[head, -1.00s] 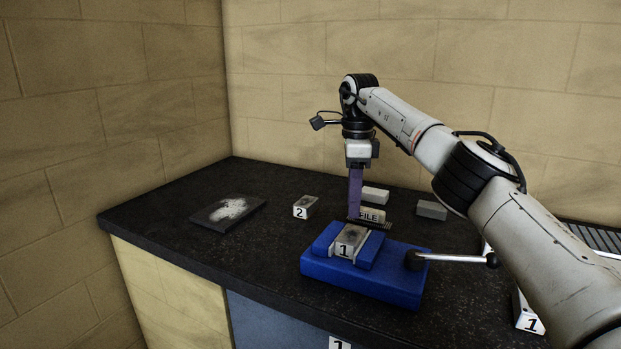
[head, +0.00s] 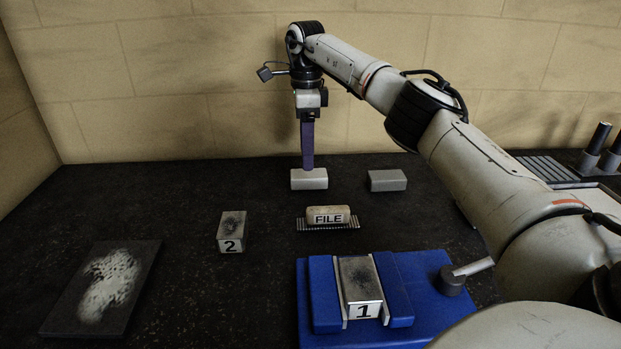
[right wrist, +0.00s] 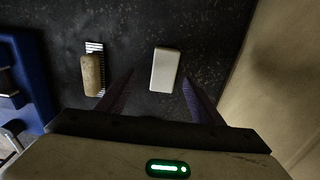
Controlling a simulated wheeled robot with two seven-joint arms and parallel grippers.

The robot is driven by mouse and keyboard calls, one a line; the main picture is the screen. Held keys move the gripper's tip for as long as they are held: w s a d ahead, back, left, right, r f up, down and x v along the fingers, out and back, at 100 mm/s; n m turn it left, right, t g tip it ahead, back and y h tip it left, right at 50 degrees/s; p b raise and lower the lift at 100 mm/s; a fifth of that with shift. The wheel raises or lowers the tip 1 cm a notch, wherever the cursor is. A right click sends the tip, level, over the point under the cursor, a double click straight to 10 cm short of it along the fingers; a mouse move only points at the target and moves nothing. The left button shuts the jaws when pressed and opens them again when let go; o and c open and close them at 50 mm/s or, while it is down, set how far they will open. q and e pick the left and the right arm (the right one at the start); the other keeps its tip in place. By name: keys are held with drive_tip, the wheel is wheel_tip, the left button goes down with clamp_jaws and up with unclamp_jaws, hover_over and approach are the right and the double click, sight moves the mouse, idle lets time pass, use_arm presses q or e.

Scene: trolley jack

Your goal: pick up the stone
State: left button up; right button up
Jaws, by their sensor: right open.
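A pale, plain block (head: 309,180), which looks like the stone, lies on the dark bench top behind the file. A darker grey block (head: 387,181) lies to its right; no label tells the two apart. My right gripper (head: 308,164) points straight down over the pale block, its purple fingers overlapping the block's back edge in the head view. In the right wrist view the pale block (right wrist: 165,69) shows between the two spread fingertips, with nothing gripped. Whether the fingers are level with the block or above it is hard to tell. My left gripper is not in view.
A blue vise (head: 433,283) holds block 1 (head: 361,282). Block 2 (head: 232,231) and a dark plate with white powder (head: 106,284) are at left. The wall stands close behind.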

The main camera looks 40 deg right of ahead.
sight(309, 173)
drive_tip(key=shift+d+f, duration=0.15)
drive_tip(key=shift+f, duration=0.55)
drive_tip(key=f, duration=0.3)
drive_tip(key=shift+w+d+f+p, duration=0.1)
drive_tip(key=shift+d+f+p, duration=0.25)
drive_tip(key=shift+p, duration=0.05)
drive_tip(key=shift+f, duration=0.35)
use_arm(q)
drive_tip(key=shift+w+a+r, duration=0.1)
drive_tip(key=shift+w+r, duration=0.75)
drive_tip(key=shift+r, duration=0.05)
use_arm(e)
drive_tip(key=shift+c, duration=0.2)
drive_tip(key=shift+w, duration=0.1)
drive_tip(key=c, duration=1.1)
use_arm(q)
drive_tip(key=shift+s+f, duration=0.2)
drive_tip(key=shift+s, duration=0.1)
use_arm(e)
drive_tip(key=shift+c, duration=0.4)
drive_tip(key=shift+r, duration=0.1)
